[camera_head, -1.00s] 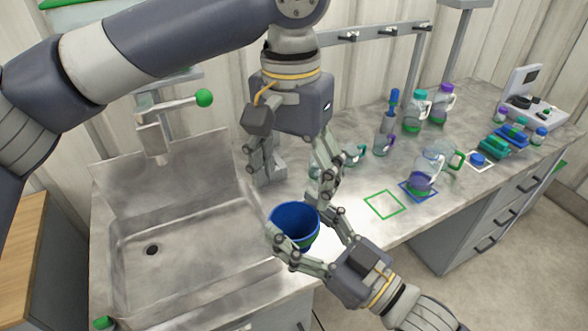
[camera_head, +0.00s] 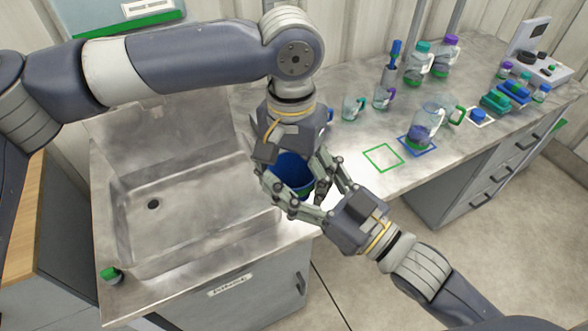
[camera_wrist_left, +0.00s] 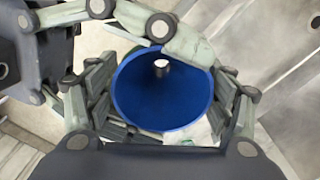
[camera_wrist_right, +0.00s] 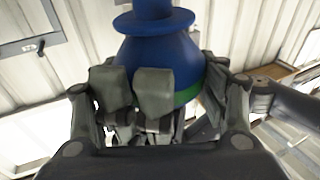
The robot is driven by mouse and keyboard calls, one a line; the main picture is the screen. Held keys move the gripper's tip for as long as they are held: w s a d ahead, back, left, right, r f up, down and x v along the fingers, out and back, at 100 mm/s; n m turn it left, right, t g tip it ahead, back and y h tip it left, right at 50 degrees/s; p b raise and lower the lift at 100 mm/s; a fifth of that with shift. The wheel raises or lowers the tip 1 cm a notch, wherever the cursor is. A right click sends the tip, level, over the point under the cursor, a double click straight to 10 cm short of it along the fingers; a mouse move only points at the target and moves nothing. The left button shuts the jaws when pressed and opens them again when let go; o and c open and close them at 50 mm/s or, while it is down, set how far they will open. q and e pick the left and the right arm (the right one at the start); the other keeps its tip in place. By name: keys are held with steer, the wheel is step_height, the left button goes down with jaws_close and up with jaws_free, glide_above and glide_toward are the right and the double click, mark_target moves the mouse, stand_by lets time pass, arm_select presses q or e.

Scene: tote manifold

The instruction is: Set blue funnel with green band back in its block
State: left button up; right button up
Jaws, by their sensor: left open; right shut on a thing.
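The blue funnel with the green band (camera_head: 292,172) is held mouth up above the counter's front edge, beside the sink. My right gripper (camera_head: 300,188) is shut on it from the front right. The right wrist view shows the funnel's blue body (camera_wrist_right: 160,55) and part of the green band (camera_wrist_right: 187,93) behind the fingers. My left gripper (camera_head: 290,158) is open and comes down over the funnel. In the left wrist view its fingers stand on both sides of the blue mouth (camera_wrist_left: 160,95); I cannot tell whether they touch. I cannot make out the funnel's block; my left arm covers part of the counter.
The steel sink (camera_head: 180,205) lies to the left. On the counter are an empty green square outline (camera_head: 383,158), a jug (camera_head: 427,122) on a blue outline, small mugs (camera_head: 353,107), capped bottles (camera_head: 418,62) and a teal rack (camera_head: 495,102). A green-capped item (camera_head: 111,275) sits at the sink's front-left corner.

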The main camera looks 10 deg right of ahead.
arm_select(q)
steer(key=c, duration=0.7)
steer(key=shift+c, duration=0.7)
arm_select(e)
steer(key=o, duration=1)
steer(key=shift+o, duration=0.2)
steer(key=shift+f, duration=0.1)
